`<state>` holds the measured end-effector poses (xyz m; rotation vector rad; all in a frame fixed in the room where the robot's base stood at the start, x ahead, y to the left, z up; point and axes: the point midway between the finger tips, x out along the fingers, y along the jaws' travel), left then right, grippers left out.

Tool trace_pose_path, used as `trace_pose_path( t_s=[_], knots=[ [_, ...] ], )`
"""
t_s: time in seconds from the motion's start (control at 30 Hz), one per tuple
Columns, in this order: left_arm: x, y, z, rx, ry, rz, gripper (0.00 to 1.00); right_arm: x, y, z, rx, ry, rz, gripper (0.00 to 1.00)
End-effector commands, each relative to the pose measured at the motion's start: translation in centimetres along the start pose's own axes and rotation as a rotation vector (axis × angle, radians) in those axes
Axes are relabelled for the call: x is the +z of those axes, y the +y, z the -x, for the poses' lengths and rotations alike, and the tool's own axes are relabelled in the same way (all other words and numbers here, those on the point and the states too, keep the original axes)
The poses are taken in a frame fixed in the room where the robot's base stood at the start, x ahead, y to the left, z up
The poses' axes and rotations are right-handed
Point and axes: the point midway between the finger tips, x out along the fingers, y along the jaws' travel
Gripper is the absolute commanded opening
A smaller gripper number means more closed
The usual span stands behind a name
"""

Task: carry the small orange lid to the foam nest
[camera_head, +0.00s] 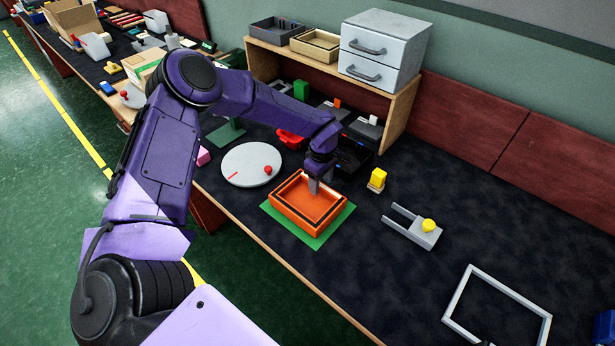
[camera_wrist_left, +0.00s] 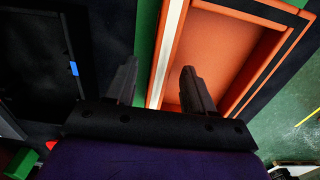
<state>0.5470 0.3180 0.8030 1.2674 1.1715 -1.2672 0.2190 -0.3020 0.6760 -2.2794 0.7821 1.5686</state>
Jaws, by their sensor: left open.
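An orange tray-shaped piece (camera_head: 284,217) with a raised rim and a dark line around its inside lies on a green mat (camera_head: 318,243); it is the only large orange thing and I take it for the lid. My left gripper (camera_head: 314,187) is over its far edge. In the left wrist view the open left gripper (camera_wrist_left: 158,88) has one finger on each side of the orange rim, with nothing visibly clamped. A black tray-like thing (camera_head: 352,153) with a blue mark, possibly the foam nest, lies just behind; it also shows in the left wrist view (camera_wrist_left: 35,60). My right gripper is not seen.
A white disc (camera_head: 243,165) with a red knob lies to the left. A yellow block (camera_head: 377,178), a grey fork-shaped fixture (camera_head: 405,230) and a grey frame (camera_head: 500,285) are to the right. A wooden shelf with grey drawers (camera_head: 381,50) stands behind.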

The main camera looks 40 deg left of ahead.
Motion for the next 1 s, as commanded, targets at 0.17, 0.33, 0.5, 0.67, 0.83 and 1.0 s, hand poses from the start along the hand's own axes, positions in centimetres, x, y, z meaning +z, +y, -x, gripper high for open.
trace_pose_path(
  t_s=[0.17, 0.33, 0.5, 0.67, 0.83, 1.0],
  knots=[
    [0.0, 0.0, -0.2, 0.001, 0.0, 0.001, 0.53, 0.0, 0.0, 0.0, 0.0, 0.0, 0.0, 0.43],
    [0.0, 0.0, -0.2, 0.0, 0.0, 0.001, 0.14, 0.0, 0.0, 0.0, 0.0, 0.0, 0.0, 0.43],
    [0.0, 0.0, -0.2, 0.001, 0.0, 0.001, 0.0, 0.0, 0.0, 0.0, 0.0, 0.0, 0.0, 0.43],
    [0.0, 0.0, -0.1, 0.001, 0.0, 0.0, 0.0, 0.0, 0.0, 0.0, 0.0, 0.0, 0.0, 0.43],
    [0.0, 0.1, 1.0, 0.004, 0.0, 0.0, 0.0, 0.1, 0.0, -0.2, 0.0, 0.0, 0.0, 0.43],
    [0.5, -1.2, 4.5, 0.006, -0.005, -0.002, 0.0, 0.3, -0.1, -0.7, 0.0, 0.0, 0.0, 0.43]
  ],
)
